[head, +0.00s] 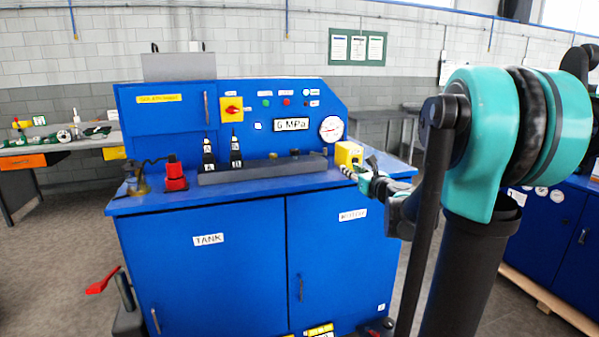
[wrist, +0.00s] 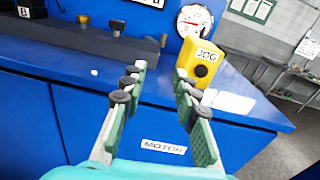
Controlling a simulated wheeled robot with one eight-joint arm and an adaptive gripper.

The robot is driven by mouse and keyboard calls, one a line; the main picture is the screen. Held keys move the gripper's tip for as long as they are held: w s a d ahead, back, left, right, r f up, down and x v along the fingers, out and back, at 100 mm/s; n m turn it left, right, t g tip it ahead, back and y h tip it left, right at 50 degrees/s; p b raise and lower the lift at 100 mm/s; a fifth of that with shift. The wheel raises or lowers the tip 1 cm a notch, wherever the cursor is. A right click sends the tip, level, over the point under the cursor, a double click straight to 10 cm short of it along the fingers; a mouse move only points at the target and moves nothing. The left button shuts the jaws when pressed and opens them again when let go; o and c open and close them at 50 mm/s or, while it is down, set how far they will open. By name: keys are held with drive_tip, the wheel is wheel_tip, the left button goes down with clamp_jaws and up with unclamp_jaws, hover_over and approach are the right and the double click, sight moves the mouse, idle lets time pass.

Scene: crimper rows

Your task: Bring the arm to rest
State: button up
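My gripper (wrist: 159,80) is open in the wrist view, with its two green, dark-padded fingers apart and nothing between them. In the head view it shows small at the end of my arm (head: 362,178), by the right front edge of the blue bench top (head: 270,187). The yellow JOG box (wrist: 202,65) with a black button stands on the bench top just beyond the right finger. It also shows in the head view (head: 348,153), close to the gripper. I cannot tell whether they touch.
The blue bench has a pressure gauge (head: 331,129), a red part (head: 175,176) and two black levers (head: 236,153). MOTOR is written on its right door. A workbench (head: 50,152) stands at the left and a blue cabinet (head: 548,225) at the right. Grey floor lies between.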

drive_tip(key=s+a+f+n+g, duration=0.4)
drive_tip(key=s+f+n, duration=0.4)
drive_tip(key=s+n, duration=0.15)
drive_tip(key=s+a+f+n+g, duration=0.4)
drive_tip(key=s+f+n, duration=0.4)
drive_tip(key=f+n, duration=0.15)
drive_tip(key=s+d+f+n+g+h, duration=0.2)
drive_tip(key=s+d+f+n+h, duration=0.1)
drive_tip(key=s, duration=0.5)
drive_tip(key=s+d+f+n+g+h, duration=0.2)
drive_tip(key=s+d+f+n+h, duration=0.1)
drive_tip(key=s+d+f+n, duration=0.3)
wheel_tip(320, 180, down, 2)
drive_tip(key=s+n, duration=0.2)
drive_tip(key=n, duration=0.1)
drive_tip(key=shift+s+d+n+g, duration=0.15)
drive_tip(key=shift+s+n+g, duration=0.15)
